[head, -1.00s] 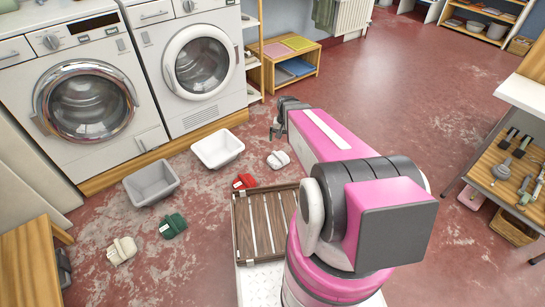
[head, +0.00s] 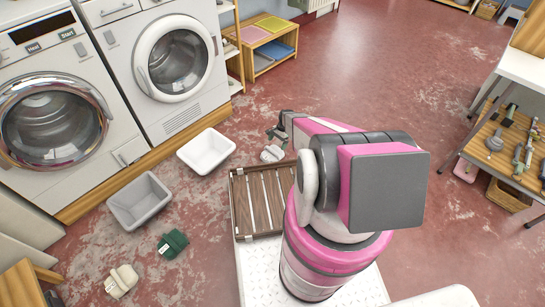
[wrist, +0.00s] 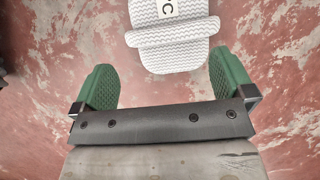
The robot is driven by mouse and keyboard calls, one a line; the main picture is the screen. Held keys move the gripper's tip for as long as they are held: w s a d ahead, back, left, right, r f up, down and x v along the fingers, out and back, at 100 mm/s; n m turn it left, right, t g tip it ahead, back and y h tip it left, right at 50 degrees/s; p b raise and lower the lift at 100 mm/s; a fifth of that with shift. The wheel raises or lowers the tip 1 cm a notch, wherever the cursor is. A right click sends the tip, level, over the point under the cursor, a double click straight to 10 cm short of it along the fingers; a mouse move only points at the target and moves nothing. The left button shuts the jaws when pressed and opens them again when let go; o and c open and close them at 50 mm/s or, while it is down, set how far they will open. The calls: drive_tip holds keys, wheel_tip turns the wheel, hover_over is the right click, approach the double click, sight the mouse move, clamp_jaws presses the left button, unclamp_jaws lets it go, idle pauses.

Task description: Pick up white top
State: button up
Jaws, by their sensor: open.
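A folded white top (head: 272,154) lies on the red floor just beyond the slatted wooden tray. In the wrist view the white top (wrist: 172,45) has a knitted texture and a pale label with a dark "C", and its upper edge is cut off. My gripper (head: 278,133) hangs over the floor beside the top. In the wrist view my gripper (wrist: 162,68) is open, its green fingers wide apart. The top's near edge shows just ahead of and between the fingertips, with nothing held. The exact height above it cannot be told.
The slatted tray (head: 263,205) is at the front of my base. A white bin (head: 206,152) and a grey bin (head: 139,202) stand before the washers (head: 178,58). A green folded item (head: 172,244) and a cream one (head: 121,281) lie left. The floor at right is mostly clear.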

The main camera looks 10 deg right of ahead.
sight(274, 151)
drive_tip(key=x, duration=0.8)
drive_tip(key=shift+w+f, duration=0.2)
drive_tip(key=c, duration=0.9)
